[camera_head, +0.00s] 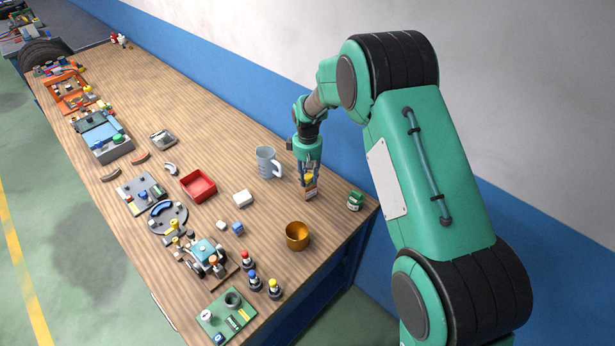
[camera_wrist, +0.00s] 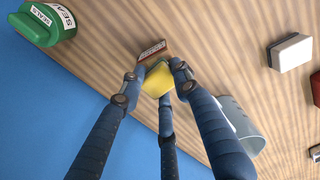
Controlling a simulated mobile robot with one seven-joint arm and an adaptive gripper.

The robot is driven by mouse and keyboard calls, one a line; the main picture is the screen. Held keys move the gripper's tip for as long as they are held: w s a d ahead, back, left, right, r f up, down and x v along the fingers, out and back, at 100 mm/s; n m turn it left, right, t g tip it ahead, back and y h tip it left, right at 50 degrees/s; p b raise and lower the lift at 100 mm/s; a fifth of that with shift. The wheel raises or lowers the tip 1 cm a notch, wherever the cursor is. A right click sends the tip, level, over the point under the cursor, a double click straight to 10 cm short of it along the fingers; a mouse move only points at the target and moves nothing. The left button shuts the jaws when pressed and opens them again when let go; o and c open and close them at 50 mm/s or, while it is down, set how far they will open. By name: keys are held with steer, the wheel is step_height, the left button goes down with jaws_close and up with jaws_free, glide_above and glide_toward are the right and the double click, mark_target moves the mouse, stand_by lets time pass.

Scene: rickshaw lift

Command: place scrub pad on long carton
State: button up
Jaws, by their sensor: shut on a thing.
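A yellow block, which looks like the scrub pad (camera_wrist: 158,80), is between the fingers of my gripper (camera_head: 309,178). My gripper points down near the back edge of the table and is shut on the pad. A small reddish-brown box with a pale label, which looks like the long carton (camera_head: 311,194), is right below the pad in the head view. In the wrist view the carton (camera_wrist: 153,49) shows just beyond the pad. The pad overlaps it in both views; I cannot tell whether they touch. My fingers hide part of the pad.
A grey mug (camera_head: 266,162) stands close to the left of my gripper. A green-and-white tin (camera_head: 355,201) is to the right. A gold cup (camera_head: 297,236) stands in front, with a white block (camera_head: 243,198) and a red tray (camera_head: 198,186) to the left. Bare wood lies between them.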

mark_target(308, 176)
stand_by(0.3)
steer(key=o, duration=1)
steer(key=shift+o, duration=0.2)
step_height(308, 176, up, 12)
steer(key=p, duration=0.1)
steer(key=shift+r, duration=0.1)
stand_by(0.5)
